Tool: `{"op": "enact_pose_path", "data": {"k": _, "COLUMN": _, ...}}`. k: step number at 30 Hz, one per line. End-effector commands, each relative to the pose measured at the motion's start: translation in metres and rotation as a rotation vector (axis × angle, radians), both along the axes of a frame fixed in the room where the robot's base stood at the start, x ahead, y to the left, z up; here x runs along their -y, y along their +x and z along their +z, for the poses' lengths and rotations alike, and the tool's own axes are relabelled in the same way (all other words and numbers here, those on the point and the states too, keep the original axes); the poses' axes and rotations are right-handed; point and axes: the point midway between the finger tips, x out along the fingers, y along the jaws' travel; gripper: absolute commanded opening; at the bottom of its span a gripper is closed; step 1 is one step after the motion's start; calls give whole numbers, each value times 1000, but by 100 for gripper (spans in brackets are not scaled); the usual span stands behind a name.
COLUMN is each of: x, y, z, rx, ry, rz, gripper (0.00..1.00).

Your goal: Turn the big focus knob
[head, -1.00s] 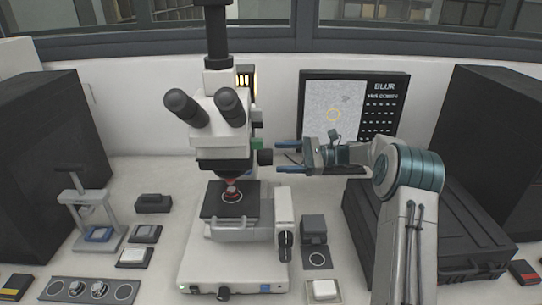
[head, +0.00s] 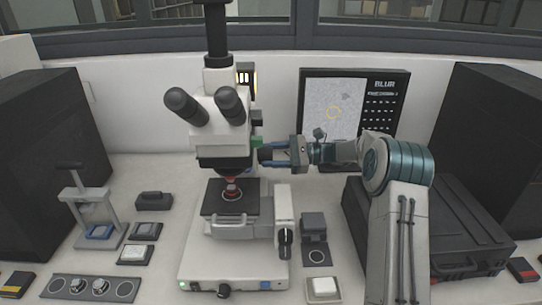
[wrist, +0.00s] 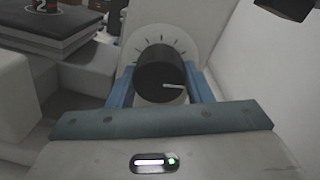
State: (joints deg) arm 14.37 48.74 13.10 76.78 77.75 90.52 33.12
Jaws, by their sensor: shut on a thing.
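The big focus knob (wrist: 160,75) is a black cylinder with a white pointer line, in front of a pale dial with tick marks in the wrist view. In the head view the knob (head: 264,155) sticks out of the right side of the white microscope (head: 222,118). My gripper (head: 268,154) has come in level from the right, and its blue fingers are closed on the knob from both sides. In the wrist view the fingers (wrist: 160,88) flank the knob. The pointer line points to the right.
A monitor (head: 352,108) reading "BLUR" stands behind my arm. A black case (head: 470,235) lies at the right. The microscope's stage (head: 230,200) is below and left of my gripper. A small grey block (head: 313,227) and a white-topped pad (head: 323,288) stand on the bench.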

Motion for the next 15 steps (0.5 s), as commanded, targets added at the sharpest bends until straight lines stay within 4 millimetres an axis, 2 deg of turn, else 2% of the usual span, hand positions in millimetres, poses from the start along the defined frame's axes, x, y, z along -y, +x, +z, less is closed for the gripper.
{"op": "enact_pose_path", "data": {"k": 9, "x": 1, "y": 0, "z": -3, "rx": 225, "ry": 0, "rz": 0, "gripper": 23}}
{"op": "enact_pose_path", "data": {"k": 15, "x": 0, "y": 0, "z": 0, "rx": 264, "ry": 1, "rz": 1, "gripper": 23}}
